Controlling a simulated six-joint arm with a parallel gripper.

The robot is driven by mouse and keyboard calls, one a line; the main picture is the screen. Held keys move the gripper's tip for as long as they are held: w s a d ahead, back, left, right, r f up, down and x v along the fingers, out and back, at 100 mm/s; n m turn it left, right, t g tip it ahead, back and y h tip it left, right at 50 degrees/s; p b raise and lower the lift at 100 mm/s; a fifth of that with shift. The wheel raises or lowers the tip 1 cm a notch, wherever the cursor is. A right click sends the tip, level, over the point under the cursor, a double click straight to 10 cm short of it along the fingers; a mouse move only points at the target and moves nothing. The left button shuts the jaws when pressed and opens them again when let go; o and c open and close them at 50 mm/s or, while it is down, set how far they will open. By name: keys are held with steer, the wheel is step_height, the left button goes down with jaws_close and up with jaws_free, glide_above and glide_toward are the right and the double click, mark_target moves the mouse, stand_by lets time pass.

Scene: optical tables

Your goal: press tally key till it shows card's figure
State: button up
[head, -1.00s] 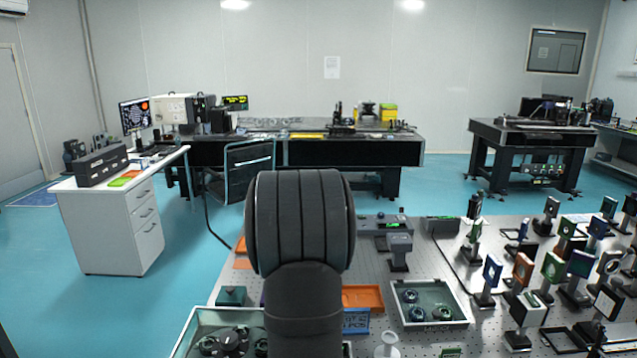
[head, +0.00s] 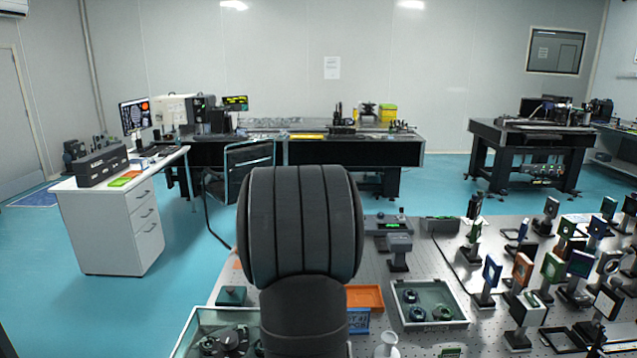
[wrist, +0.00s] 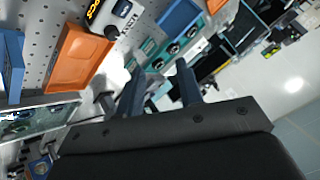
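In the head view a grey box with a small green display (head: 396,226) stands at the back of the perforated table; its digits are too small to read.
A pale green tray with round optics (head: 430,303) stands right of the orange tray. Another tray (head: 190,335) is at the front left. Several mounted optics (head: 523,268) crowd the table's right side. A white rounded piece (head: 387,345) stands at the front edge.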

jaws_close()
stand_by(1.2)
